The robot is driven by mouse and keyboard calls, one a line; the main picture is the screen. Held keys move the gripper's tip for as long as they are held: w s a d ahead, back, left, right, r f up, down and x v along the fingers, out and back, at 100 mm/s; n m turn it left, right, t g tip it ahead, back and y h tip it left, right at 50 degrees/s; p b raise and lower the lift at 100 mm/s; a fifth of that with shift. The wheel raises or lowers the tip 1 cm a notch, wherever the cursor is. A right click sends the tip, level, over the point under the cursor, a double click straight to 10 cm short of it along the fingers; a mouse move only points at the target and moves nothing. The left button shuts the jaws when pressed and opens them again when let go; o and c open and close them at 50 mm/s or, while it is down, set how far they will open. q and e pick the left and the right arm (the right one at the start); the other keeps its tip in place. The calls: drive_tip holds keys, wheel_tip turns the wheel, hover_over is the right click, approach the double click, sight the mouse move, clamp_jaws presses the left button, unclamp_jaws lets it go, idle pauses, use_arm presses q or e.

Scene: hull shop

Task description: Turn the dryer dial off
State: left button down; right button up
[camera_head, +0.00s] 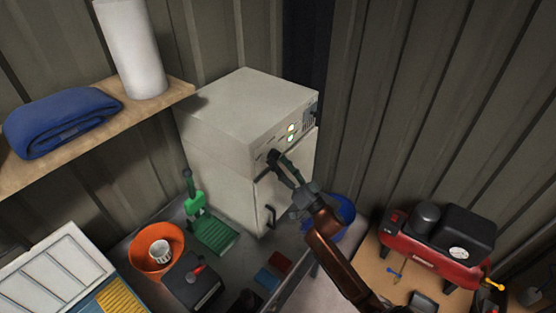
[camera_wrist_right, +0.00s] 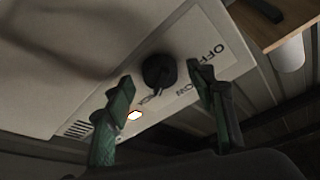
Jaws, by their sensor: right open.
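The dryer (camera_head: 232,115) is a pale boxy cabinet against the back corner, with a control panel on its upper front. I cannot tell for sure which mark the dial points to. My right gripper (camera_head: 276,158) is at the panel in the head view and partly hides the dial. In the wrist view the right gripper (camera_wrist_right: 159,74) is open, with a green-dark finger on each side of the dial; contact is not clear. My left gripper is out of view.
A door handle (camera_head: 270,217) sits below. A wooden shelf (camera_head: 165,92) holds a paper roll and blue towel. A green press (camera_head: 208,225), an orange bucket (camera_head: 140,262) and a blue bucket (camera_head: 346,211) stand nearby. A red compressor (camera_head: 425,262) sits right.

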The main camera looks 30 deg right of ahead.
drive_tip(key=shift+w+a+r, duration=0.1)
drive_tip(key=shift+w+r, duration=0.05)
drive_tip(key=shift+w, duration=0.35)
drive_tip(key=c, duration=1.2)
